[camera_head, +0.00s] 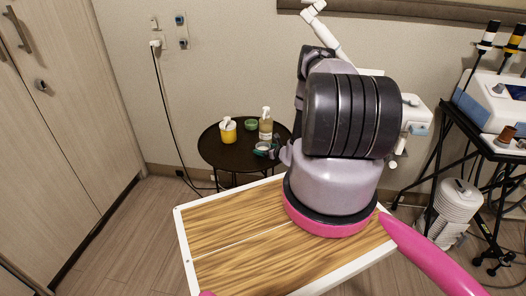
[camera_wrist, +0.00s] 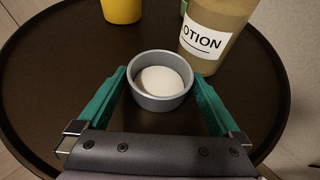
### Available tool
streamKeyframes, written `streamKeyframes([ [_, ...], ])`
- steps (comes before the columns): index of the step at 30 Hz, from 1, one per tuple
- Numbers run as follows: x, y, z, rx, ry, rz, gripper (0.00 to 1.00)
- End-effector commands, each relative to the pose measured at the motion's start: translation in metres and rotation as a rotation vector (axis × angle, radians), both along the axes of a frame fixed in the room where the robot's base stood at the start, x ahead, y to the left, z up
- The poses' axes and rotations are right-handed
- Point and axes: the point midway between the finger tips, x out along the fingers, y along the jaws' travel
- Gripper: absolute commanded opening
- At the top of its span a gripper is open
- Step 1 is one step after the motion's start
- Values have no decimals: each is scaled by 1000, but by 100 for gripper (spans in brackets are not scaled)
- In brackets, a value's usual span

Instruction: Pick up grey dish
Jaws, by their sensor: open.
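The grey dish (camera_wrist: 160,101) is a small round bowl with a pale, rounded white thing in it. It stands on the dark round table (camera_wrist: 60,75) in the wrist view. My gripper (camera_wrist: 159,76) is open, with one teal finger on each side of the dish. I cannot tell whether the fingers touch its wall. In the head view my gripper (camera_head: 267,151) is small at the right part of the table, partly hidden by my arm, and the dish is hard to make out there.
A lotion bottle (camera_wrist: 213,35) stands close behind and right of the dish. A yellow cup (camera_wrist: 121,9) stands farther back left; it also shows in the head view (camera_head: 229,136). A green bowl (camera_head: 250,125) is at the back. The table's left front is clear.

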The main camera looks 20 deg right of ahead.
Motion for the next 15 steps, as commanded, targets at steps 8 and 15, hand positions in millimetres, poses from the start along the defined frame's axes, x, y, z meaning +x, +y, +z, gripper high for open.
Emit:
streamKeyframes([
  [8,0,0,0,0,-1,0,17],
  [15,-1,0,2,0,0,0,17],
])
